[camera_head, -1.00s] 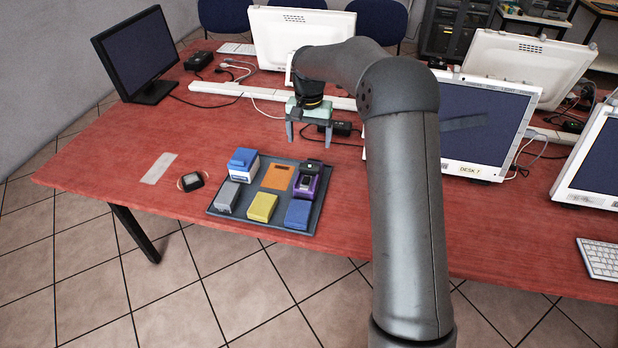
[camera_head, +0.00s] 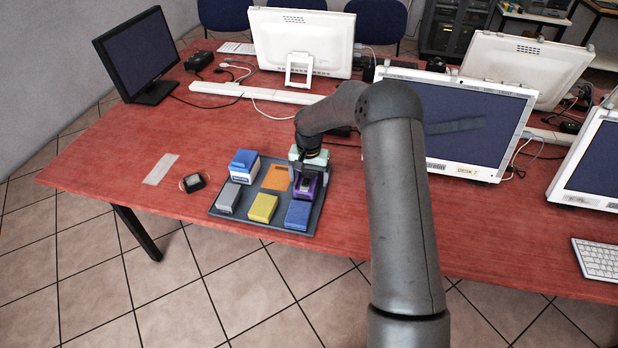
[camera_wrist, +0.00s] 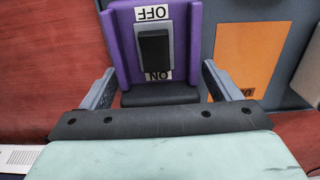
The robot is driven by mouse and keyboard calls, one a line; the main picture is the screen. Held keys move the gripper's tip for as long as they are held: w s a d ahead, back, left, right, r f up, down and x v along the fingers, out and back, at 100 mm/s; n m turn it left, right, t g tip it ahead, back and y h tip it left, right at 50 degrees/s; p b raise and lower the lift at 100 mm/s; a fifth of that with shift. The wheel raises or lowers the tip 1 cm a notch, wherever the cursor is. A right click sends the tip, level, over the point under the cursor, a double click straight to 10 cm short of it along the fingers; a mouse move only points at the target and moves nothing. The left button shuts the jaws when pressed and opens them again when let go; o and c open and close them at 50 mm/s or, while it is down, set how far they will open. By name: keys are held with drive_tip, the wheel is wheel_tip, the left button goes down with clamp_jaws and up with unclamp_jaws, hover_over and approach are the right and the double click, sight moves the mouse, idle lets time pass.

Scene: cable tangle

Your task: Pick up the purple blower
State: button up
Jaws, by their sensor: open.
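The purple blower (camera_head: 306,190) sits in the back right part of the grey tray (camera_head: 270,223). In the wrist view, the purple blower (camera_wrist: 124,41) shows a black rocker switch marked ON and OFF, and a dark part near the gripper. My gripper (camera_head: 309,180) is over the blower and partly hides it. In the wrist view, my gripper (camera_wrist: 158,85) is open, with one finger on each side of the blower's dark end. I cannot tell whether the fingers touch it.
The tray also holds an orange plate (camera_head: 276,177), a blue-and-white box (camera_head: 243,165), a grey block (camera_head: 229,197), a yellow block (camera_head: 262,208) and a blue block (camera_head: 298,214). A monitor (camera_head: 455,120) stands to the right.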

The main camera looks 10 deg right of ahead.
drive_tip(key=shift+f, duration=0.15)
drive_tip(key=c, duration=1.3)
drive_tip(key=shift+o, duration=0.2)
drive_tip(key=shift+r, duration=0.5)
wheel_tip(320, 180, up, 2)
drive_tip(key=shift+r+b, duration=0.2)
drive_tip(key=shift+b, duration=0.1)
drive_tip(key=s+r, duration=0.2)
drive_tip(key=s+r+b, duration=0.1)
drive_tip(key=s+r, duration=0.1)
drive_tip(key=r, duration=0.1)
drive_tip(key=shift+s+r, duration=0.1)
drive_tip(key=shift+s, duration=0.15)
drive_tip(key=s+r+b, duration=0.1)
drive_tip(key=s+r, duration=0.3)
drive_tip(key=s, duration=0.5)
drive_tip(key=shift+s+d+r+b, duration=0.15)
drive_tip(key=shift+s+r+b, duration=0.1)
drive_tip(key=shift+b, duration=0.1)
